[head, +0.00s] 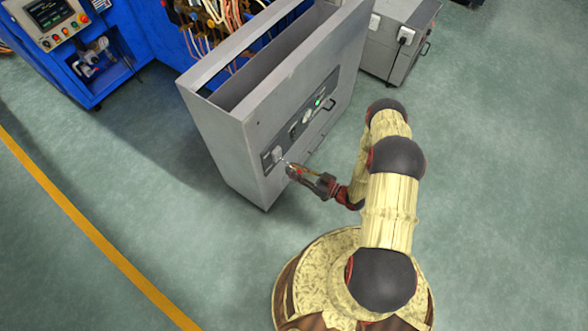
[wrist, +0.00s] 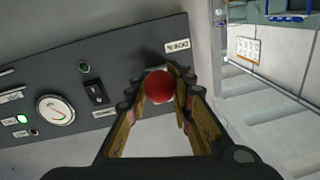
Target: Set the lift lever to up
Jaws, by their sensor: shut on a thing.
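The lift lever shows as a red ball knob (wrist: 158,87) in the wrist view, in front of the dark control panel (wrist: 70,78) near its right end. My gripper (wrist: 160,92) is shut on the knob, with one finger on each side of it. The lever's shaft is hidden behind the knob, so I cannot tell whether it stands up or down. In the head view my gripper (head: 289,169) is at the left end of the panel on the grey cabinet (head: 225,140); the knob is too small to make out there.
Beside the lever are a black rocker switch (wrist: 96,94), a round white gauge (wrist: 55,109) and a lit green lamp (wrist: 21,119). A blue machine (head: 110,75) stands behind on the left, and a smaller grey box (head: 385,45) behind on the right. The floor around my base is clear.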

